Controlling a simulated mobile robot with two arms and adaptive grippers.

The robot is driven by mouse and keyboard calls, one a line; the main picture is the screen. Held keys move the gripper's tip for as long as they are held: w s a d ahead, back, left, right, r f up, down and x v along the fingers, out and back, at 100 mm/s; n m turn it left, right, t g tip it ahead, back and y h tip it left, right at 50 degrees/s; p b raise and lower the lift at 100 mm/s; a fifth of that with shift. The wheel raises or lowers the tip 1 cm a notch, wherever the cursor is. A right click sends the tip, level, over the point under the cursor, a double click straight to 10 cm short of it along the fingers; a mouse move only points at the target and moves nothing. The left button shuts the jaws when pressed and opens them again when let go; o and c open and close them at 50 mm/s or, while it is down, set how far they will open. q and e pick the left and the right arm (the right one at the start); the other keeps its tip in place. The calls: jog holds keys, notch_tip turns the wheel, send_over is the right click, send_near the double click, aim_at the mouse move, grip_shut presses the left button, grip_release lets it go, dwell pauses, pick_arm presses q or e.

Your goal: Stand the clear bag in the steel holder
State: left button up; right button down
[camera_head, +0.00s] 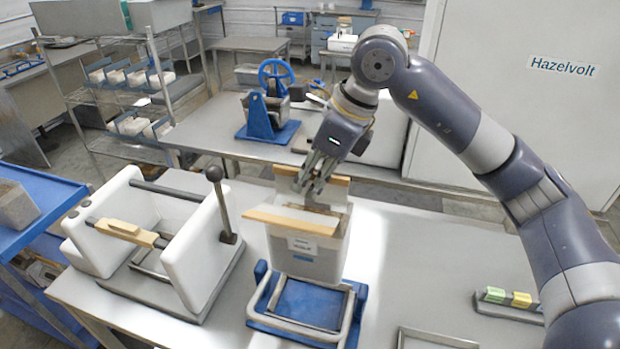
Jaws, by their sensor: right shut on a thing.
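The clear bag (311,262) hangs upright, with pale grey contents, a small white label and wooden strips along its top. My right gripper (311,187) comes down from above and is shut at the bag's top, between the strips. The steel holder (346,319) is a bent steel tube frame on a blue base on the white table. The bag's lower end overlaps the back of the holder. I cannot tell whether it is inside the frame or just above it. My left gripper is not in view.
A white two-walled hopper (197,250) with a black-knobbed lever (219,200) stands left of the holder. A blue hand-wheel device (270,103) is on the table behind. A small tray with green and yellow blocks (507,297) lies right. Table between holder and tray is mostly clear.

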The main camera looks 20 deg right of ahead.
aim_at(311, 205)
jog(key=shift+w+f, duration=0.15)
jog(key=shift+f, duration=0.45)
jog(key=shift+s+f+b, duration=0.2)
jog(key=shift+f+b, duration=2.3)
jog(key=shift+f, duration=3.2)
pick_arm(q)
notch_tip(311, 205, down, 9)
jog(key=b, duration=0.3)
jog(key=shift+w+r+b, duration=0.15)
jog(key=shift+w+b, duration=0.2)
jog(key=shift+b, duration=0.05)
pick_arm(e)
jog(key=shift+f, duration=1.85)
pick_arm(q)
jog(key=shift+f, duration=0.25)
pick_arm(e)
jog(key=shift+s+a, duration=0.1)
jog(key=shift+a, duration=0.05)
pick_arm(q)
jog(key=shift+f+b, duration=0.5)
jog(key=shift+b, duration=0.25)
pick_arm(e)
jog(key=shift+f, duration=0.5)
jog(key=c, duration=1.7)
grip_release()
jog(key=shift+s, duration=0.15)
